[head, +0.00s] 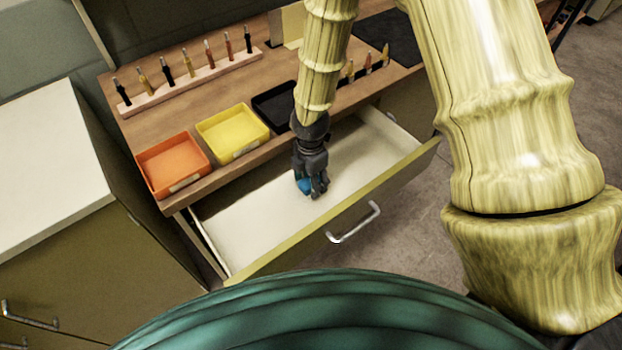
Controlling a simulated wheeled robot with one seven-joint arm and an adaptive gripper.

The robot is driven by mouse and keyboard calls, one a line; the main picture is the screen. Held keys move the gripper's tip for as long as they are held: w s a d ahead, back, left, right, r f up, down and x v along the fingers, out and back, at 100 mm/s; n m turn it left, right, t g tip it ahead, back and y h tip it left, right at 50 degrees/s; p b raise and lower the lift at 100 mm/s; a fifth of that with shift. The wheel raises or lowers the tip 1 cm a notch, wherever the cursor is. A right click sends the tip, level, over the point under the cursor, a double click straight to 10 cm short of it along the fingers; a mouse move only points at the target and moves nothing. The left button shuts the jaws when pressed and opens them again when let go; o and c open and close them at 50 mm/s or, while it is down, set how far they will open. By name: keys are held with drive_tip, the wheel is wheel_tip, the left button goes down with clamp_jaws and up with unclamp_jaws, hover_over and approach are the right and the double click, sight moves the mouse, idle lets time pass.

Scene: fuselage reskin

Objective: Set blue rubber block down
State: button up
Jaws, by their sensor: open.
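The blue rubber block (304,185) is at the fingers of my gripper (312,190), inside the open drawer (245,215) in the head view. My gripper is dark grey, points down and is open, with the block right at its left finger. The fingers partly hide the block. I cannot tell whether the block rests on the drawer's pale floor or still touches a finger.
An orange tray (172,165), a yellow tray (232,133) and a black tray (275,104) stand on the wooden bench above the drawer. A wooden rack (190,82) holds several tools behind them. The drawer floor is clear around the gripper. The drawer front has a metal handle (355,224).

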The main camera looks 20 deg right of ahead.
wheel_tip(320, 180, up, 12)
idle(0.6)
